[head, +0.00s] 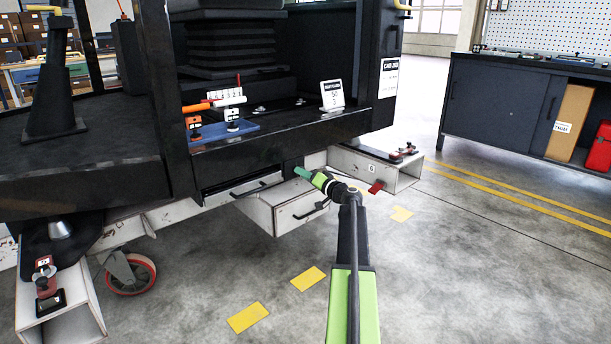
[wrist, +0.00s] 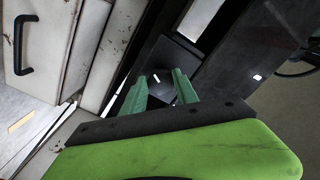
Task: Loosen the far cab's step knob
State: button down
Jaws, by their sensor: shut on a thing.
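The far cab (head: 355,60) is the dark cab body with a white "CAB 202" sign (head: 389,77). My gripper (head: 300,172) reaches under its front sill, close to a dark block below the sill. In the wrist view its two green fingers (wrist: 160,90) stand apart, with something dark between their tips. I take this dark thing (wrist: 160,78) to be the step knob; its outline is hard to make out. A dark square plate (wrist: 178,55) lies just beyond the fingertips. In the head view the gripper hides whatever it holds.
A cabinet (head: 490,110) stands farther right. The floor between is clear.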

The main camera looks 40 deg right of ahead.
jog(key=shift+d, duration=0.1)
jog(key=c, duration=0.9)
grip_release()
jog(key=shift+c, duration=0.2)
jog(key=s+a, duration=0.1)
jog(key=s, duration=1.6)
jog(key=shift+s+a, duration=0.15)
jog(key=shift+s, duration=0.1)
